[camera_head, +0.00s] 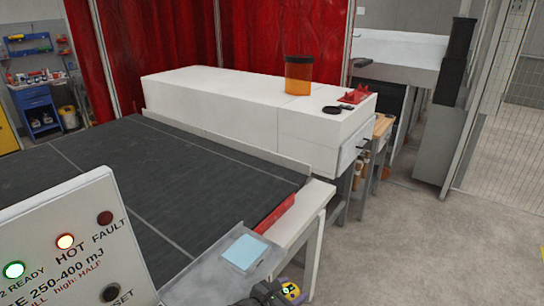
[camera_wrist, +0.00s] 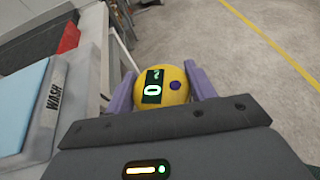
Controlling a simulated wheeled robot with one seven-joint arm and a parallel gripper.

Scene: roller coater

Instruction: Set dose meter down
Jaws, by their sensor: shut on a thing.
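The dose meter is a round yellow puck (camera_wrist: 178,97) with a dark display, which shows a green-white "0" and a smaller mark, and a dark purple button. My gripper (camera_wrist: 158,88) is shut on it, with one purple finger on each side. In the head view the dose meter (camera_head: 291,291) shows at the bottom edge, partly cut off, with my gripper (camera_head: 272,293) beside it. It is right of and near the grey tray (camera_head: 197,277) with a light blue pad (camera_head: 245,252). In the wrist view the floor shows beyond the meter.
A panel (camera_head: 75,240) with lit green and orange lamps reads "READY", "HOT", "FAULT" and "250-400 mJ". Behind it lies a dark conveyor belt (camera_head: 150,185). A white housing (camera_head: 230,105) carries an amber jar (camera_head: 298,76) and a red item (camera_head: 354,97). Open floor (camera_head: 430,240) lies right.

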